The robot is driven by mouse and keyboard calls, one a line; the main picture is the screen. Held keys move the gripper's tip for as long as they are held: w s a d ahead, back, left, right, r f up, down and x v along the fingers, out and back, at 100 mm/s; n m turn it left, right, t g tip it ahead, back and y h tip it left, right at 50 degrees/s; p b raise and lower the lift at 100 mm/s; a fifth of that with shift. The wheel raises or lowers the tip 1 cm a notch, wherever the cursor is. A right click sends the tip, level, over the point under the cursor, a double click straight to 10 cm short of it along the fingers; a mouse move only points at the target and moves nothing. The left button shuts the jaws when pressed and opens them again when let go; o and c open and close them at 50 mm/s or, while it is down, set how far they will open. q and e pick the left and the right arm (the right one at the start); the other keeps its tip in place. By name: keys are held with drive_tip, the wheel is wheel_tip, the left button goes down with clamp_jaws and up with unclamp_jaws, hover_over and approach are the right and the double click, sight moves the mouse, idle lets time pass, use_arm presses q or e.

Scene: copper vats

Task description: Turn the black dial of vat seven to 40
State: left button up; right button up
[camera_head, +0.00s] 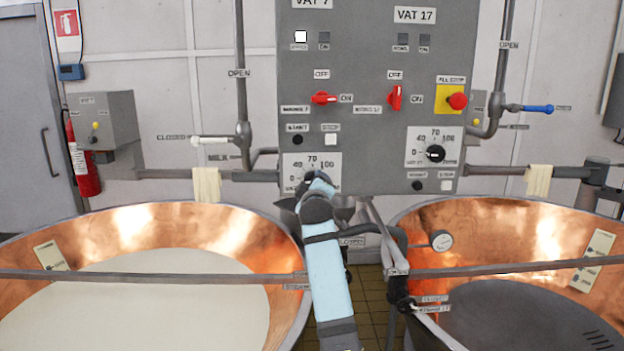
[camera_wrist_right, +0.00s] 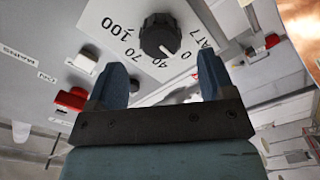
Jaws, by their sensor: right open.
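The black dial of vat seven (camera_wrist_right: 160,35) sits on a white scale plate (camera_head: 326,161) low on the left half of the grey panel. In the head view my right gripper (camera_head: 313,181) covers most of it. In the right wrist view the gripper (camera_wrist_right: 161,64) is open, its two fingers spread in front of the plate with the dial beyond and between their tips. No contact is visible. The dial's pale mark faces the 40 and 0 side; I cannot tell the exact reading. My left gripper is not in view.
The similar vat 17 dial (camera_head: 435,153) is to the right. Red switches (camera_head: 325,98) and a red all-stop button (camera_head: 457,101) are above. Copper vats (camera_head: 150,228) stand left and right, with grey bars (camera_head: 150,276) across them. A hose and gauge (camera_head: 441,240) hang beside my arm.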

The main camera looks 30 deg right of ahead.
drive_tip(key=p+x, duration=0.1)
drive_tip(key=x, duration=0.4)
drive_tip(key=shift+w+d, duration=0.15)
drive_tip(key=shift+w, duration=0.15)
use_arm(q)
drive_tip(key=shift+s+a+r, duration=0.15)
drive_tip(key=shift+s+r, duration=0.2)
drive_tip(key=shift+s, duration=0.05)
use_arm(e)
drive_tip(key=c, duration=0.9)
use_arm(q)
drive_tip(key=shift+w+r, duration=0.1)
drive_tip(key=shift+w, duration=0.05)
use_arm(e)
drive_tip(key=shift+c, duration=0.2)
